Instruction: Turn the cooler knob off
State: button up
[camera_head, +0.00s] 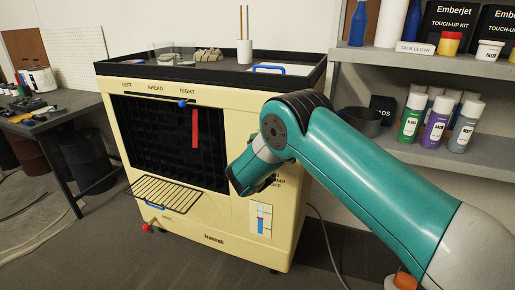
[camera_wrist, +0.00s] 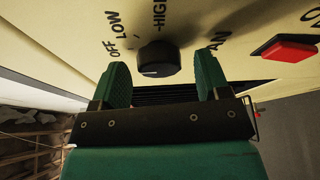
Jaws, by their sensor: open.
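The cooler (camera_head: 130,95) is a cream cabinet with a dark grille, and its knob is hidden behind my arm in the head view. In the wrist view the black round knob (camera_wrist: 158,59) sits on the cream panel, with OFF, LOW, HIGH and FAN lettered around it. A small pale mark shows on its lower left edge; which label it points at is unclear. My gripper (camera_wrist: 162,66) is open, with one green finger on each side of the knob and a visible gap on both sides. In the head view my gripper (camera_head: 245,178) is at the cooler's right front.
A red switch (camera_wrist: 289,48) is right of the knob in the wrist view. A wire rack (camera_head: 165,192) juts from the cooler's front, and a red tag (camera_head: 195,128) hangs on the grille. Shelves with spray cans (camera_head: 437,122) stand at the right, a workbench (camera_head: 60,105) at the left.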

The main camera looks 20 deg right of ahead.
jog(key=b+v, duration=0.2)
jog(key=v, duration=1.5)
jog(key=shift+s, duration=0.2)
jog(key=shift+f, duration=0.1)
